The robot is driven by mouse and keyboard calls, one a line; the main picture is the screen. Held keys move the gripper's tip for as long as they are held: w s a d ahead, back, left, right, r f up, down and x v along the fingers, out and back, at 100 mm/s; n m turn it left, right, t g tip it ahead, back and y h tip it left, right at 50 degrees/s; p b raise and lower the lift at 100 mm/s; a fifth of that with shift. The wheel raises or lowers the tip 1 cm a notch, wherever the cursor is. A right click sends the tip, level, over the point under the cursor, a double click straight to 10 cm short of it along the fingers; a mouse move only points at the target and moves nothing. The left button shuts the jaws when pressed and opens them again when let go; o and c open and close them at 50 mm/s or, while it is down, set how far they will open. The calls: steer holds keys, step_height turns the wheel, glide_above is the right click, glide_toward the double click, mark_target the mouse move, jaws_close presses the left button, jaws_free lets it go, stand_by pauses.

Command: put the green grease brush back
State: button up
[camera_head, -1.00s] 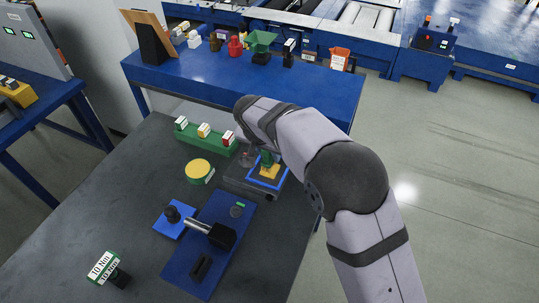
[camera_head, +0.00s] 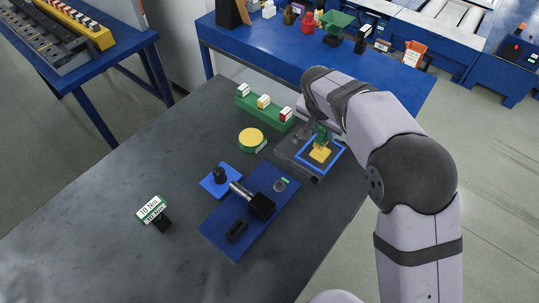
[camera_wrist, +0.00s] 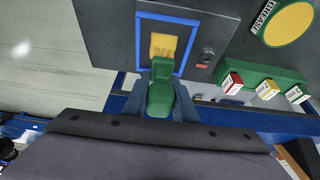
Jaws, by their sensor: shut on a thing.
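The green grease brush (camera_wrist: 160,92) has a green handle and a yellow brush end (camera_wrist: 163,46). My gripper (camera_wrist: 160,108) is shut on the green handle in the wrist view. The brush also shows in the head view (camera_head: 320,150), partly behind my arm. Its yellow end appears within a blue square outline (camera_wrist: 139,42) on a dark grey plate (camera_head: 292,150). I cannot tell whether the yellow end touches the plate. My gripper is mostly hidden by my arm in the head view.
A green rack (camera_head: 265,108) with three small labelled blocks stands left of the plate. A yellow-topped green tin (camera_head: 251,138), a blue board with a black-headed tool (camera_head: 250,218) and a 10 Nm block (camera_head: 152,210) are nearby. The grey table's left part is clear.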

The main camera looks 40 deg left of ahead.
steer(key=s+a+n+g+y, duration=0.1)
steer(key=s+a+n, duration=0.3)
steer(key=s+a, duration=0.3)
steer(key=s+a+n+y, duration=0.1)
steer(key=s+a+n, duration=0.4)
steer(key=s, duration=1.2)
steer(key=s+a+r+n+g+y, duration=0.1)
steer(key=s+a+n, duration=0.3)
steer(key=s+a, duration=0.6)
steer(key=shift+s+g+y+b, duration=0.3)
steer(key=shift+s+y, duration=0.3)
steer(key=shift+s, duration=0.45)
steer(key=shift+n, duration=0.3)
steer(key=shift+f+p, duration=1.65)
steer(key=shift+f, duration=3.25)
steer(key=shift+f, duration=0.1)
